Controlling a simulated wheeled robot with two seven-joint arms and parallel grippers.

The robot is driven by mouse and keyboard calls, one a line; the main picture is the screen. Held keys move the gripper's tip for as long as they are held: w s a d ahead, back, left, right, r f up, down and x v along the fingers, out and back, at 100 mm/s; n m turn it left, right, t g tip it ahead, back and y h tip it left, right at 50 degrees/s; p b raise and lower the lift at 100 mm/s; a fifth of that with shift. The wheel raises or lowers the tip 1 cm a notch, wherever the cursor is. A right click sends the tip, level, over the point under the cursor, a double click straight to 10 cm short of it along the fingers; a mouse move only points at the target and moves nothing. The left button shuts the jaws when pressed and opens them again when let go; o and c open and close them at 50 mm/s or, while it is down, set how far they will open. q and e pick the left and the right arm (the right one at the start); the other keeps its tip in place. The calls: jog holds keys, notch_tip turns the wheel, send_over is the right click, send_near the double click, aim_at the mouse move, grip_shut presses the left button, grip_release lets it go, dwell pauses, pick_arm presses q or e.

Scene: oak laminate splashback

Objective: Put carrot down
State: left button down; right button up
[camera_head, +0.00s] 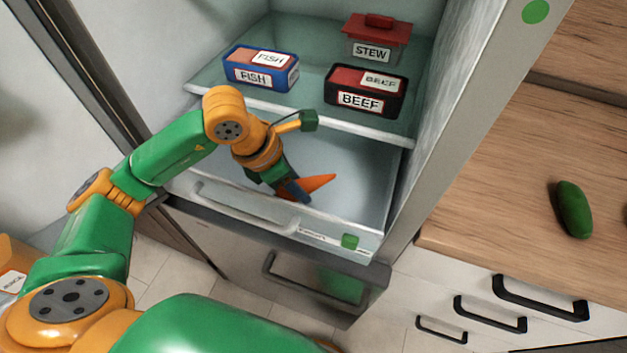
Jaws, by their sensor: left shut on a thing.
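The orange carrot (319,183) is in the fridge's clear lower drawer (361,185), inside its walls. My left gripper (297,190) reaches down into the drawer and is shut on the carrot, with its fingers covering part of it. The carrot's pointed end shows to the right of the fingers. I cannot tell whether the carrot touches the drawer floor. My right gripper is not in the view.
The glass shelf (315,100) above the drawer holds a fish box (261,69), a beef box (366,91) and a stew container (375,40). A cucumber (574,209) lies on the wooden counter (500,190) at right. Black-handled drawers (490,312) are below it.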

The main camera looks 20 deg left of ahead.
aim_at(318, 179)
pick_arm(q)
jog(key=shift+w+f, duration=0.1)
jog(key=shift+f, duration=0.65)
jog(key=w+d+p, duration=0.2)
jog(key=w+d, duration=0.1)
jog(key=shift+d+r+p, duration=0.1)
jog(key=shift+r+p, duration=0.1)
jog(key=shift+p, duration=0.1)
jog(key=shift+f, duration=0.8)
jog(key=shift+c, duration=2.1)
grip_release()
jog(key=shift+r, duration=0.25)
jog(key=v, duration=1.2)
jog(key=shift+f+b, duration=0.1)
jog(key=shift+b, duration=0.2)
